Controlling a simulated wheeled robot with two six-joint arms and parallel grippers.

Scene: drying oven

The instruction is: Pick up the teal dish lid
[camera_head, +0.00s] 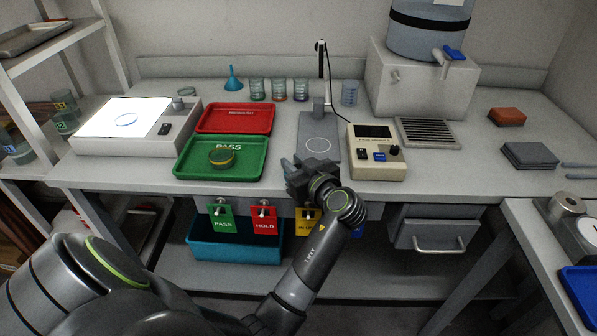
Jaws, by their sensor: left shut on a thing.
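My left gripper (290,168) is over the front edge of the bench, just left of the grey plate with a white ring. It is shut on a small teal piece that looks like the teal dish lid (285,163). Only a sliver of it shows; the jaws hide the rest. A round dish with a yellowish rim (222,156) sits in the green PASS tray (190,169), left of the gripper and apart from it. My right gripper is not in view.
A red tray (206,121) lies behind the green one. A lit light box (95,150) with a clear round dish stands at the left. The grey ring plate (333,153) and a beige instrument (374,172) stand right of the gripper. Several beakers (279,89) line the back.

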